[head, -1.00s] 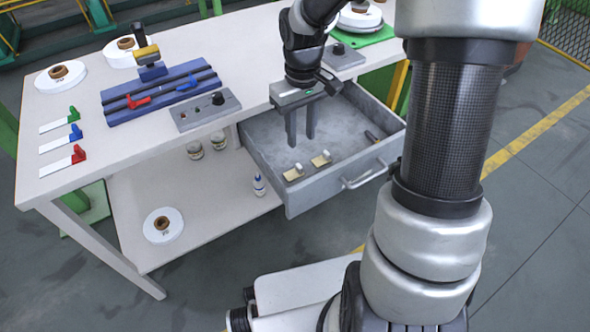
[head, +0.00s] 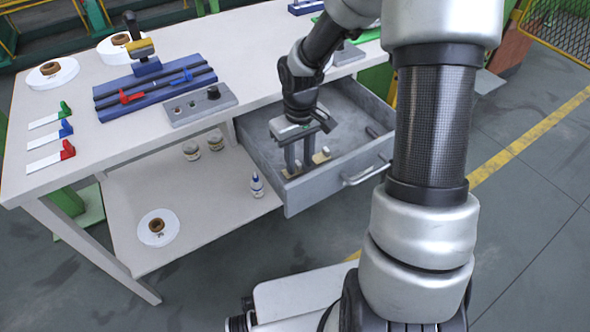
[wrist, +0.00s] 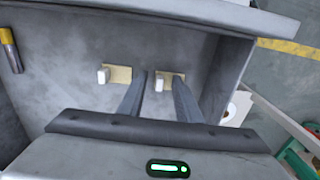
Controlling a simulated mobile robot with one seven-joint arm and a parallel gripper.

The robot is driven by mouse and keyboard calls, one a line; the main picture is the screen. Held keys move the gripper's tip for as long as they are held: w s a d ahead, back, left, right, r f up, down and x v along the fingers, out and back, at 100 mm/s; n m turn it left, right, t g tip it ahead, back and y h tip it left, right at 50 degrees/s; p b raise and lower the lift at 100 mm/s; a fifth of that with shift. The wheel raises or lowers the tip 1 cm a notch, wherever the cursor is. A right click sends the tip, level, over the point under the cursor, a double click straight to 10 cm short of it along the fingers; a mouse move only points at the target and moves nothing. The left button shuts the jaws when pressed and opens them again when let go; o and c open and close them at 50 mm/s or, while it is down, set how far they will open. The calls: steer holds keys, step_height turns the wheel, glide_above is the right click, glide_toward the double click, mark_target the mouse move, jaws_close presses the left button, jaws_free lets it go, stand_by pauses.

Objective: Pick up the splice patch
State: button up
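Two small tan splice patches, each with a white block, lie on the floor of the open grey drawer (head: 352,166). One patch (wrist: 170,83) shows in the wrist view, with its white block between my fingertips. The other patch (wrist: 118,74) lies to the left, outside my fingers. In the head view this outer patch (head: 319,158) shows just right of my fingers, and the nearer one is partly hidden by them. My gripper (head: 300,168) is open, pointing down inside the drawer. I cannot tell whether the fingers touch the patch or the drawer floor.
The drawer walls stand close around my gripper, with the front wall and its handle (head: 367,173) nearest. A yellow-ended tool (wrist: 11,50) lies in the drawer. A small bottle (head: 257,185) stands on the lower shelf. The tabletop above holds a blue fixture (head: 155,92) and a grey block (head: 199,106).

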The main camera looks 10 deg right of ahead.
steer(key=shift+c, duration=0.2)
jaws_close()
steer(key=shift+r, duration=0.15)
